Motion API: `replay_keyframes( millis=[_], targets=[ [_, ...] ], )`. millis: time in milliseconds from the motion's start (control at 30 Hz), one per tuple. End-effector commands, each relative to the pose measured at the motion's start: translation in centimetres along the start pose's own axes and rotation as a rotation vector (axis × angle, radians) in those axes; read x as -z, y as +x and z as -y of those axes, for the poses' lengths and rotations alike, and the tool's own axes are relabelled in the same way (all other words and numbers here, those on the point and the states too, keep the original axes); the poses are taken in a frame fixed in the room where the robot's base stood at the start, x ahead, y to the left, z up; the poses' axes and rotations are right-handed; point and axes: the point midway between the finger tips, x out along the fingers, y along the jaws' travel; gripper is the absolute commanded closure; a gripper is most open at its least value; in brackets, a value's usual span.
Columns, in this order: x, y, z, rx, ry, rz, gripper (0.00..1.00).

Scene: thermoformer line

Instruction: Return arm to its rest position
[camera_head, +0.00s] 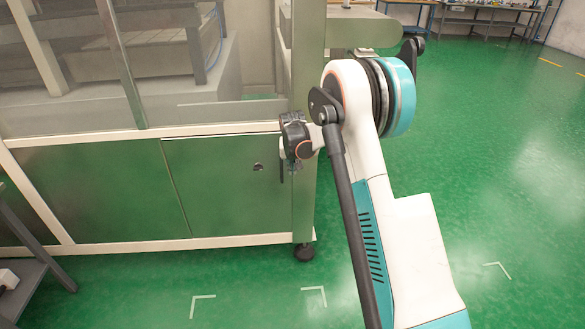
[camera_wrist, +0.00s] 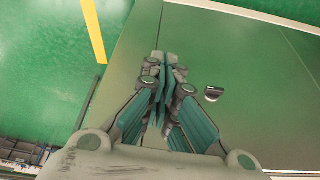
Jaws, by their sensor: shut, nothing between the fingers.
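My arm (camera_head: 375,190) rises from the bottom of the head view and bends at its teal and white joint. Its wrist end is in front of the machine's corner post. My gripper (camera_wrist: 165,58) shows in the wrist view with its teal fingers together and nothing between them. In the head view the wrist end looks small and dark, and I cannot make out the fingertips clearly. In the wrist view the fingers overlap the machine's green-tinted panel; I cannot tell the gap to it.
The machine's lower door (camera_head: 225,185) has a small latch (camera_head: 258,166), which also shows in the wrist view (camera_wrist: 213,93). A grey shelf frame (camera_head: 30,235) stands at the left. A workbench (camera_head: 480,15) stands at the back. Green floor (camera_head: 500,170) at the right is open.

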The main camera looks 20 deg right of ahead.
Motion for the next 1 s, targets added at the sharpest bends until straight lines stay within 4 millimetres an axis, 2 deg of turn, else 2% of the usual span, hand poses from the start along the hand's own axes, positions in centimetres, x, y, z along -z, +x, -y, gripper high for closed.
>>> replay_keyframes(
  millis=[333,467,567,767,1000],
  targets=[
    [0.0,0.0,0.0,0.0,0.0,0.0,1.0],
    [-0.1,-1.4,0.1,0.003,-0.006,-0.004,1.0],
    [-0.3,-4.0,0.2,0.011,-0.018,-0.013,1.0],
    [-1.8,-11.7,0.4,0.032,-0.054,-0.037,1.0],
    [-5.2,-20.1,0.2,0.056,-0.099,-0.07,1.0]
  ],
)
